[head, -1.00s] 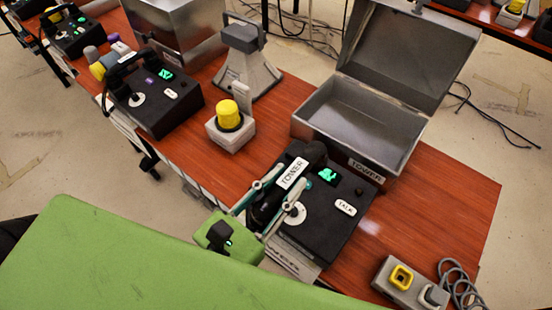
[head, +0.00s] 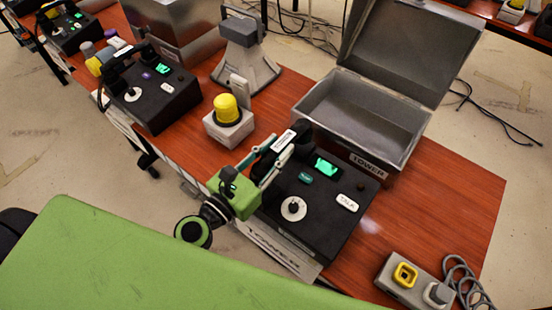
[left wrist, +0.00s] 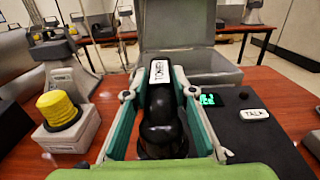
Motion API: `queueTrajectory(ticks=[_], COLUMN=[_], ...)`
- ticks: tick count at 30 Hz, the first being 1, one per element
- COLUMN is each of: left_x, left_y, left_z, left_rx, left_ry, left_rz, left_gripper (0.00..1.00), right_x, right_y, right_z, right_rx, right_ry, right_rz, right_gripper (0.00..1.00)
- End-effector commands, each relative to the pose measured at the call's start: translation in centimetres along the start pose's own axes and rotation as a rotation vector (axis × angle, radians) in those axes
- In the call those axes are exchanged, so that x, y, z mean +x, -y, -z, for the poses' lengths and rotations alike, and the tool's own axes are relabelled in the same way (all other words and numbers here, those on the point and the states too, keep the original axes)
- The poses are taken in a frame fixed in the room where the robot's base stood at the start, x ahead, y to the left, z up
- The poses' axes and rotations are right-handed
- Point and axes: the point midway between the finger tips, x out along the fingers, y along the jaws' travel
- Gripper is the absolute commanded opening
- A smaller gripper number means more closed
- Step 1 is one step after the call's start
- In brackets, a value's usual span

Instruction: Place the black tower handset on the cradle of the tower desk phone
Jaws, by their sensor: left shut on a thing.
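The black tower handset (head: 284,141), with a white label, is between the fingers of my left gripper (head: 276,156), which is shut on it. It lies along the left edge of the black tower desk phone (head: 330,215). In the left wrist view the handset (left wrist: 160,120) runs lengthwise between the fingers, its TOWER label facing up. The phone (left wrist: 258,135) is at right there. The cradle is hidden by the handset and gripper, so I cannot tell whether they touch. The phone's dial, green screen and TALK label are uncovered. My right gripper is not in view.
An open metal box (head: 365,150) labelled TOWER stands behind the phone. A yellow-topped beacon (head: 228,120) is to the left, with another black phone (head: 155,100) beyond. A grey yellow-socket box (head: 405,275) sits at front right. Bare table (head: 455,190) shows at right.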

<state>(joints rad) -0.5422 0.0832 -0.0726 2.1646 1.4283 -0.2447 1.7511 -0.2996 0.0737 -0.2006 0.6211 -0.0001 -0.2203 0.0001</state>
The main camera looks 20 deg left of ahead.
Motion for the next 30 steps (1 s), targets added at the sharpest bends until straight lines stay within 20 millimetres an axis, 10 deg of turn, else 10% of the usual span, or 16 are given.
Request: queueTrajectory(ticks=[19,20,21,30], left_x=[-0.1,-0.1,-0.1,-0.1], left_y=[0.1,0.1,0.1,0.1], left_z=[3.4,3.3,3.3,3.2], left_rx=[0.0,0.0,0.0,0.0], left_ry=[0.0,-0.002,-0.002,-0.002], left_rz=[0.0,0.0,0.0,0.0], left_gripper=[0.0,0.32,0.41,0.41], right_x=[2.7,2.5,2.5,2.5], right_y=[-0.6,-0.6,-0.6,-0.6], right_z=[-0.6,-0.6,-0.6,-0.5], right_rx=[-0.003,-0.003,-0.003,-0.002], right_ry=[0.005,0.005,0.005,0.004], right_rz=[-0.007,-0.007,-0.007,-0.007], right_gripper=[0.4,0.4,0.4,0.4])
